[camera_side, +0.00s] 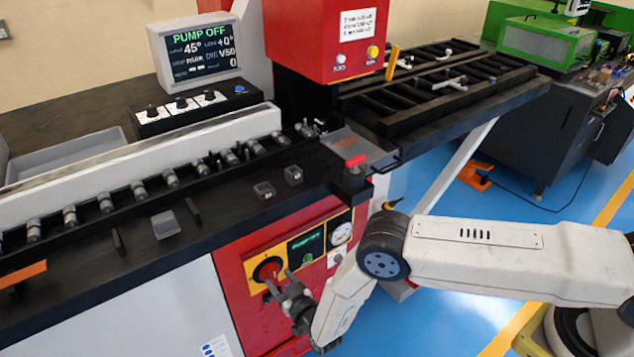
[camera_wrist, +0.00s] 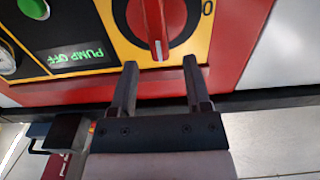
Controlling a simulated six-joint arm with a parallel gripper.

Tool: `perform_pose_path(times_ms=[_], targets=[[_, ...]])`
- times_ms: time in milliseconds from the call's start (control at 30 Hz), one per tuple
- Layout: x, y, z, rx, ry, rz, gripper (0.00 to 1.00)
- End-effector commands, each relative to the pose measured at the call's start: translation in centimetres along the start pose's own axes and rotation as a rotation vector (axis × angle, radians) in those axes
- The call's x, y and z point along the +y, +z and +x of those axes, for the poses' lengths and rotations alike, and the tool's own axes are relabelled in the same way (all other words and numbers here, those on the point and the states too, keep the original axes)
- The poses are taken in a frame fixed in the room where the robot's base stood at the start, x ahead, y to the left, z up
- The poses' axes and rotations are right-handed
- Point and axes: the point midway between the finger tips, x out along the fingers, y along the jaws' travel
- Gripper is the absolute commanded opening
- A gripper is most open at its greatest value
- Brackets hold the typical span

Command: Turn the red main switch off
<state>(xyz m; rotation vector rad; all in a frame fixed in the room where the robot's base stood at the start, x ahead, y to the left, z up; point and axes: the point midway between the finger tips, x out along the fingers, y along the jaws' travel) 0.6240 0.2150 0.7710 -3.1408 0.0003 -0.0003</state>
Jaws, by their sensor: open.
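The red main switch (camera_wrist: 154,18) is a round red knob with a raised bar handle on a yellow plate. The handle stands vertical in the wrist view, its white mark at the end towards my gripper. A "0" shows on the plate to the right. In the side view the switch (camera_side: 267,269) is on the red front panel, partly hidden by my gripper. My gripper (camera_wrist: 160,64) is open and empty, its fingertips just short of the knob, lined up either side of the handle's end. It also shows in the side view (camera_side: 278,285).
Beside the switch are a small green "PUMP OFF" display (camera_wrist: 78,53), a green button (camera_wrist: 34,8) and a gauge (camera_side: 341,234). The monitor (camera_side: 198,50) also reads "PUMP OFF". The dark bench top (camera_side: 225,215) overhangs the panel.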

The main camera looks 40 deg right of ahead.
Motion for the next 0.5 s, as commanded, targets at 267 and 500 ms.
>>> perform_pose_path(times_ms=[267, 500], targets=[[0.0, 0.0, 2.1, 0.000, 0.001, 0.000, 0.62], [0.0, 0.0, 2.6, 0.000, 0.000, -0.001, 0.62]])
